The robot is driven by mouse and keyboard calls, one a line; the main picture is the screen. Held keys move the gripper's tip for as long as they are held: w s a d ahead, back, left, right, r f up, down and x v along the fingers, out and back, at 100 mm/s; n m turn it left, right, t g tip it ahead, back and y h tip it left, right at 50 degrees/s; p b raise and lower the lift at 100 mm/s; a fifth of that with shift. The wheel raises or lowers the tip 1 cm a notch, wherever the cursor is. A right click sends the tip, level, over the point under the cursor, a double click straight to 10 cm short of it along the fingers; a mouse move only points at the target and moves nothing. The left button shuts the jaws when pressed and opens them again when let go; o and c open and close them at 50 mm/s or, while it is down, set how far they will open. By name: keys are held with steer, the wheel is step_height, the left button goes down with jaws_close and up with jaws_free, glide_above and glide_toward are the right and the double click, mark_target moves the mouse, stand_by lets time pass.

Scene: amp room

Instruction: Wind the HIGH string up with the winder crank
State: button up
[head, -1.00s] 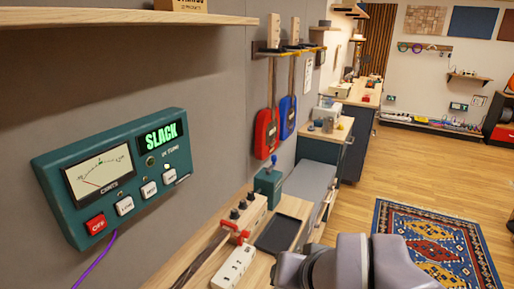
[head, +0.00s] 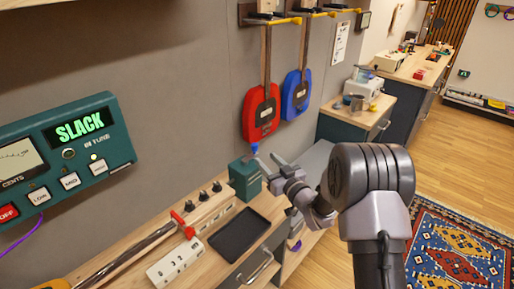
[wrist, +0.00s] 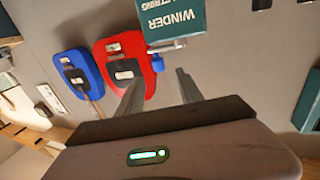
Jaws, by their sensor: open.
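The teal winder box (head: 245,179) stands on the bench against the wall, with a blue knob (head: 255,149) on top. In the wrist view the box (wrist: 172,22) is upside down at the top edge, with "WINDER" and "STRING" on its face. My gripper (head: 269,163) is open and empty, just right of the box's top, close to the blue knob; I cannot tell if they touch. The teal tuner (head: 70,150) on the wall reads "SLACK". The strings are not clearly visible.
A wooden block with black knobs (head: 205,209) and a red clamp (head: 184,225) lies left of the winder. Red (head: 262,112) and blue (head: 296,95) instruments hang above.

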mark_target(256, 148)
steer(key=b+x, duration=0.1)
steer(key=x, duration=0.8)
steer(key=shift+w, duration=0.25)
steer(key=shift+c, duration=0.2)
steer(key=shift+b, duration=0.3)
jaws_close()
